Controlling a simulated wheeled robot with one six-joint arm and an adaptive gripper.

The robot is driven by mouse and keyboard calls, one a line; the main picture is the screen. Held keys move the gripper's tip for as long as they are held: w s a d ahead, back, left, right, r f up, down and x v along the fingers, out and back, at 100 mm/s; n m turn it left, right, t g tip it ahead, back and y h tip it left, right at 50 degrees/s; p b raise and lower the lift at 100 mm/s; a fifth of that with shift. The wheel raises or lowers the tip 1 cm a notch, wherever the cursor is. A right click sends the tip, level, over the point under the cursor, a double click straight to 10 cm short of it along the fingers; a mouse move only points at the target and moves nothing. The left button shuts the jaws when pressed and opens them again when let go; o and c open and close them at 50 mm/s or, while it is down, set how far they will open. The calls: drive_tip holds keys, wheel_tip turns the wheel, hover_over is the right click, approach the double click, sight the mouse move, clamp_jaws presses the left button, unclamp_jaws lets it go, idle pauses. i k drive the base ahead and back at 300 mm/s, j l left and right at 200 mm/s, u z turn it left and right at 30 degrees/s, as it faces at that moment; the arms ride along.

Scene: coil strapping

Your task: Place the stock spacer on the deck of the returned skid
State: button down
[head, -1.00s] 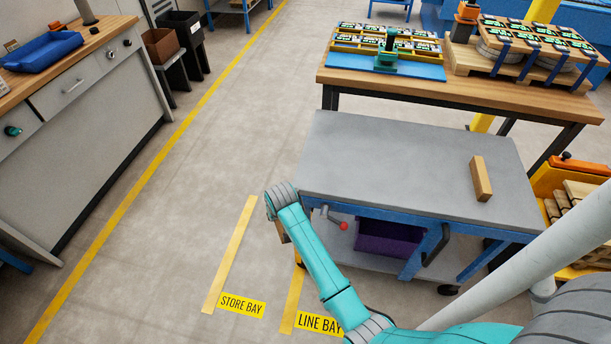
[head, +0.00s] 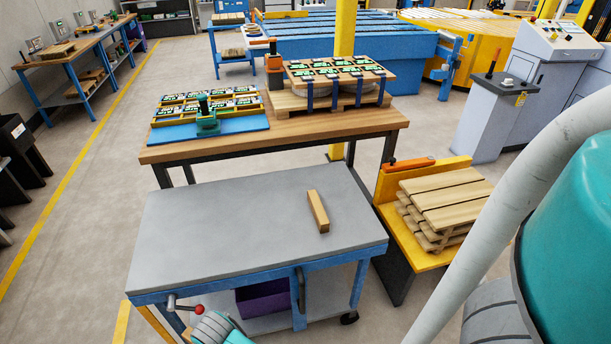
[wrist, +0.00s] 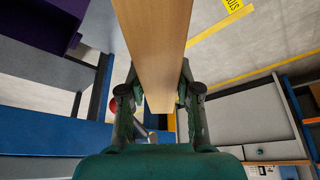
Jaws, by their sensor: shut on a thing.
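My gripper (wrist: 157,100) is shut on a wooden bar (wrist: 152,40), with one finger against each side. The bar is plain light wood and runs up out of the wrist view. In the head view my gripper and the held bar are not clearly seen. A similar wooden block (head: 318,211) lies on the grey top of a blue cart (head: 230,230). On the wooden bench behind, a wooden skid (head: 290,102) carries strapped coils under a board with several dark and green labelled packs. Which skid is the returned one I cannot tell.
A blue tray (head: 170,132) with labelled packs and a green tool sits on the bench (head: 350,125). A yellow stand (head: 415,255) right of the cart holds stacked wooden slatted skids (head: 445,205). The cart top is mostly clear. A red-knobbed lever (head: 198,308) juts from the cart's front.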

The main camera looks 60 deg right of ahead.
sight(433, 199)
drive_tip(key=k+l+z, duration=0.15)
drive_tip(key=k+l, duration=0.8)
drive_tip(key=k+l+z, duration=0.2)
drive_tip(key=l+z, duration=0.15)
drive_tip(key=l, duration=0.25)
drive_tip(key=i+j+z, duration=0.1)
drive_tip(key=z, duration=0.15)
